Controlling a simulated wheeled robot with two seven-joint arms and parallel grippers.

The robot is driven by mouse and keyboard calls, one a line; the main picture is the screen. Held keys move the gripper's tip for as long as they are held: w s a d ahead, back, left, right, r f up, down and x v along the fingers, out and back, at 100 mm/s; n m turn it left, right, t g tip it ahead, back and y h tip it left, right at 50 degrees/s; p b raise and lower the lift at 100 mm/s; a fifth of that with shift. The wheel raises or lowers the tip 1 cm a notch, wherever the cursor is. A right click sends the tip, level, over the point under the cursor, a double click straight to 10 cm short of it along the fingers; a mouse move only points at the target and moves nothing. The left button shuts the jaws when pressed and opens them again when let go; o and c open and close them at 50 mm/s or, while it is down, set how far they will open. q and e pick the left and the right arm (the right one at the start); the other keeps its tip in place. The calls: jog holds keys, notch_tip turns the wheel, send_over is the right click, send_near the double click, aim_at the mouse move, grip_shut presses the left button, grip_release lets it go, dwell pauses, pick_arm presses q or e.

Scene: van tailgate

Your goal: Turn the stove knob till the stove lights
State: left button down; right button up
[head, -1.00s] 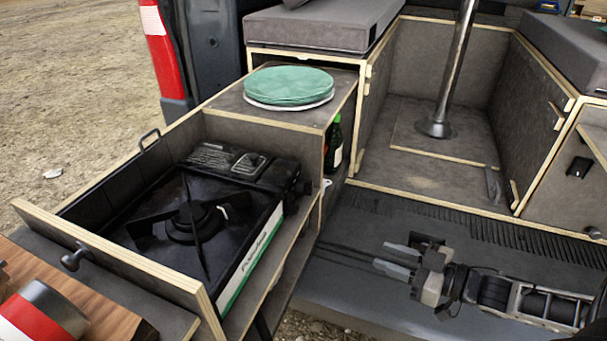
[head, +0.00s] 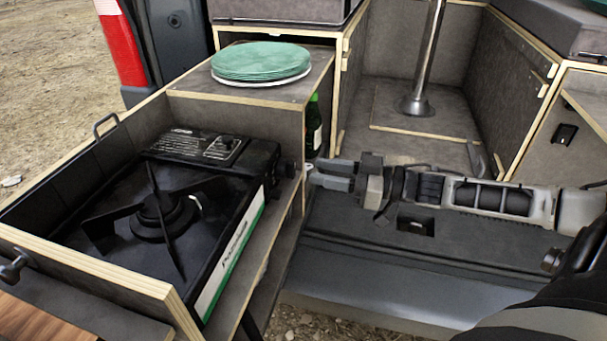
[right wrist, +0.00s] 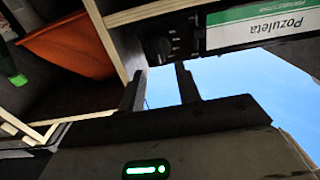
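The black camping stove (head: 222,196) sits in a pulled-out wooden drawer, with its burner (head: 163,214) bare and no flame visible. Its dark knob (head: 287,169) is on the stove's right end face, near the back corner. In the right wrist view the knob (right wrist: 157,49) lies just beyond the fingertips, beside the green and white label. My right gripper (head: 318,173) points left at the knob, a small distance from it. Its two fingers (right wrist: 159,72) are apart with nothing between them. My left gripper is out of view.
An orange item (right wrist: 68,45) lies inside the cabinet. The van floor below my right arm is open.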

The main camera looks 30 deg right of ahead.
aim_at(294, 167)
jog(key=x, duration=0.4)
jog(key=shift+w+a, duration=0.25)
jog(key=shift+w, duration=0.1)
grip_shut()
